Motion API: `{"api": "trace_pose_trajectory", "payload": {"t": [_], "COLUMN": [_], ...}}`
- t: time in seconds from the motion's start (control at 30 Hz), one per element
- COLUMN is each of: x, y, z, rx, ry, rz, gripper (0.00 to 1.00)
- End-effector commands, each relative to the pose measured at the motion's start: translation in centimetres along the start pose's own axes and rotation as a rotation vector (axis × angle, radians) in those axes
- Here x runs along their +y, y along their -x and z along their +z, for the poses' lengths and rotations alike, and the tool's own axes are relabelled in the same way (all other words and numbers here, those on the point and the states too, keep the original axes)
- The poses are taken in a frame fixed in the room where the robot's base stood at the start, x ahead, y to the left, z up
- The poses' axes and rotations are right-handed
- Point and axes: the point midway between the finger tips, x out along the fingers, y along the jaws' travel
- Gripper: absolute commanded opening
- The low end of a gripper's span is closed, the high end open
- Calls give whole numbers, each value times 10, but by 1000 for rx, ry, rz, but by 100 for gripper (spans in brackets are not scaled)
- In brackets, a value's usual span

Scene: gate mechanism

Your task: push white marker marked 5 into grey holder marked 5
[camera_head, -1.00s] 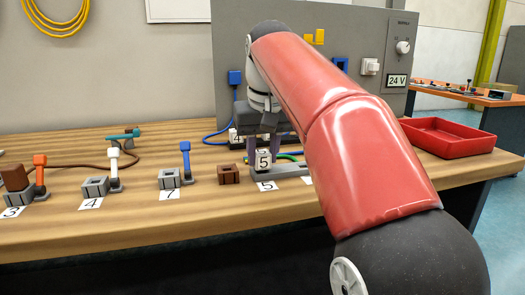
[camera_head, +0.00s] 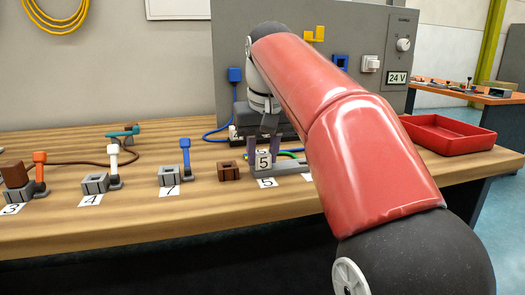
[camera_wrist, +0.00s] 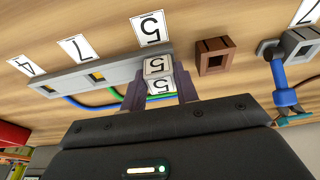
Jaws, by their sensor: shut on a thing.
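The white marker marked 5 (camera_head: 263,163) is between the fingers of my gripper (camera_head: 262,146). In the wrist view, the marker (camera_wrist: 158,68) shows a 5 on two faces, with a finger of my gripper (camera_wrist: 160,88) on each side. The grey holder (camera_head: 292,168) is a long bar. In the wrist view, the holder (camera_wrist: 70,80) shows two open slots, and the marker stands at its end beside the label 5 (camera_wrist: 152,29). The marker covers that end, so I cannot tell how deep it sits.
A brown block with a square hole (camera_wrist: 215,58) lies close beside the marker's end of the holder. A grey block with a blue lever (camera_head: 184,160) stands further left. A red tray (camera_head: 448,136) is at the right. Green and blue cables run behind the holder.

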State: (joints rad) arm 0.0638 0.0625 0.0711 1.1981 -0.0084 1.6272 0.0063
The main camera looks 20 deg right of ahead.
Motion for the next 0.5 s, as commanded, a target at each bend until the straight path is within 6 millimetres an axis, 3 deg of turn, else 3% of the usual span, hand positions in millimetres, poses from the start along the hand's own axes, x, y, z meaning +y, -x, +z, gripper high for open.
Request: {"api": "trace_pose_trajectory", "payload": {"t": [0.1,0.13,0.27,0.4,0.5], "x": [0,0,0,0,0], "y": [-2,-2,-3,-2,-2], "z": [0,0,1,1,1], "rx": [-6,-6,-6,-6,-5], "ry": [0,0,0,0,0], "rz": [0,0,0,0,0], "gripper": [6,28,28,49,56]}}
